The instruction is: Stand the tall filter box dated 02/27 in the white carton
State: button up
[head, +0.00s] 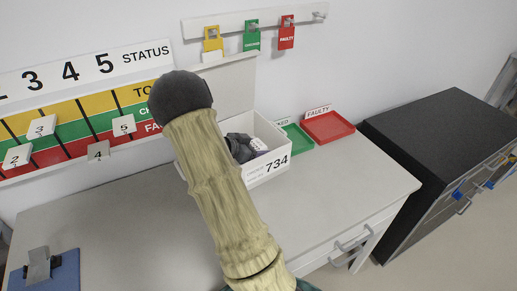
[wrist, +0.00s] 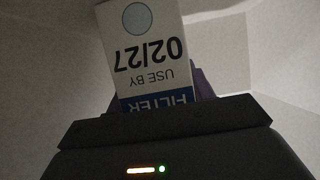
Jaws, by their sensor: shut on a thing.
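The tall filter box (wrist: 150,55) is white with a blue band and reads "USE BY 02/27", upside down in the wrist view. My gripper (wrist: 155,100) is shut on it. The white carton (head: 266,170), marked 734, stands on the bench in the head view. A dark shape that looks like my gripper (head: 240,148) shows within the carton's opening, partly hidden by my arm. Pale walls surround the box in the wrist view and look like the carton's inside. I cannot tell whether the box touches the carton's floor.
A green tray (head: 296,137) and a red tray (head: 328,127) marked FAULTY stand right of the carton. A status board (head: 85,110) and a rail with tags (head: 250,22) are on the wall. The bench's left middle is clear.

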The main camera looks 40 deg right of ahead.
jog(key=shift+f, duration=0.1)
jog(key=o, duration=1)
jog(key=shift+w, duration=0.1)
jog(key=shift+c, duration=0.2)
jog(key=shift+a, duration=0.1)
jog(key=shift+a+r, duration=0.1)
jog(key=shift+r, duration=0.15)
jog(key=s+v, duration=0.1)
jog(key=v, duration=0.6)
jog(key=shift+w, duration=0.35)
jog(key=shift+a, duration=0.1)
